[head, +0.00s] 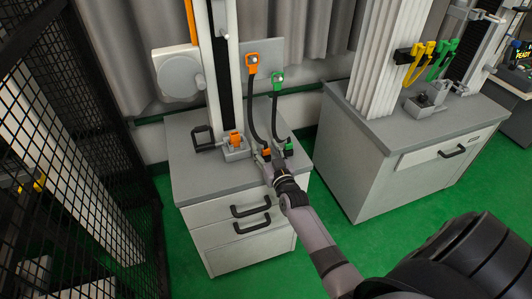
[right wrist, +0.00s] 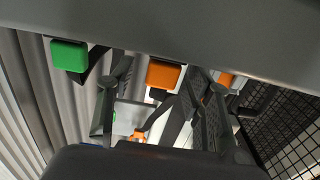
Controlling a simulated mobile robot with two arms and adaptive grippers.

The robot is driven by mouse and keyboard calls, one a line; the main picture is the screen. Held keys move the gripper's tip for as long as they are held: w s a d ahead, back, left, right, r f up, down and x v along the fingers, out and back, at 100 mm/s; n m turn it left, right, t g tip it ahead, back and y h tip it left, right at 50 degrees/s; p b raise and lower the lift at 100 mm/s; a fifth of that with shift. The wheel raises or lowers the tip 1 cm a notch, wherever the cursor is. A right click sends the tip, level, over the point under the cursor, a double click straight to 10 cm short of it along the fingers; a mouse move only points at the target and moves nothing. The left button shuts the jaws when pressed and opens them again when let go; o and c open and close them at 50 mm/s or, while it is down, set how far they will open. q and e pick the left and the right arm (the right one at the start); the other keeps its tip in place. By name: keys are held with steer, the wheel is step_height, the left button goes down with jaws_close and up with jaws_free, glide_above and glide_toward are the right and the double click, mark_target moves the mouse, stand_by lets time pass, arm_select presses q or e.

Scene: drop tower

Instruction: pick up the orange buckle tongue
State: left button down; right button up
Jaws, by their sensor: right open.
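The orange buckle tongue (head: 266,152) is a small orange block at the lower end of a dark strap, near the front edge of the grey cabinet top. In the right wrist view, the orange block (right wrist: 165,75) shows between the two fingers of my right gripper (right wrist: 163,88). That gripper is open, and in the head view my right gripper (head: 263,160) is right at the block. I cannot tell whether the fingers touch it. My left gripper is not in view.
A green block (head: 289,147) on a second strap lies close beside, to the right. The tower (head: 218,80) and an orange part (head: 236,138) on its base stand behind left. Orange (head: 252,62) and green (head: 278,79) upper strap ends hang behind. Black mesh fencing (head: 90,130) is at left.

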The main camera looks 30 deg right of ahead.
steer(key=shift+c, duration=0.4)
steer(key=c, duration=0.8)
